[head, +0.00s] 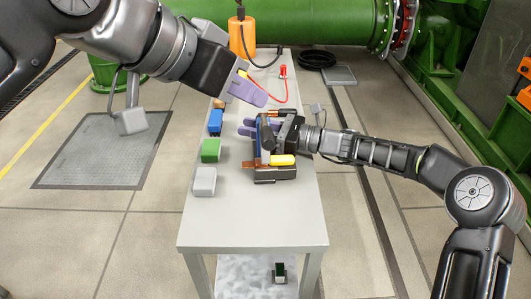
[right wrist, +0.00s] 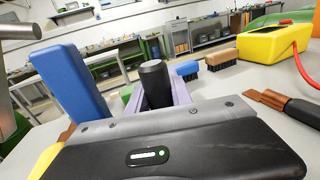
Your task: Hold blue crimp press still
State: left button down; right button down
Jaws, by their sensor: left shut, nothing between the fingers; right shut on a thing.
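The blue crimp press stands on the grey table; its narrow blue upright (head: 262,136) is partly hidden by my right gripper, above a dark base (head: 275,175). In the right wrist view a tall blue slab (right wrist: 72,85) leans at the left. My right gripper (head: 249,128) reaches in from the right at the press. Its purple fingers are closed around a black round post (right wrist: 155,82), seemingly part of the press. My left gripper (head: 251,95) is shut and empty, above the table just beyond the press.
A yellow-ended piece (head: 283,160) lies by the press. A brown-and-black tool (right wrist: 285,105) and a yellow box (right wrist: 270,44) with a red cable lie beyond. The front tabletop (head: 250,220) is clear.

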jog(key=shift+f, duration=0.25)
jog(key=c, duration=1.1)
grip_release()
jog(key=shift+r, duration=0.2)
jog(key=shift+d, duration=0.15)
jog(key=shift+p+v, duration=0.3)
jog(key=shift+v, duration=4.05)
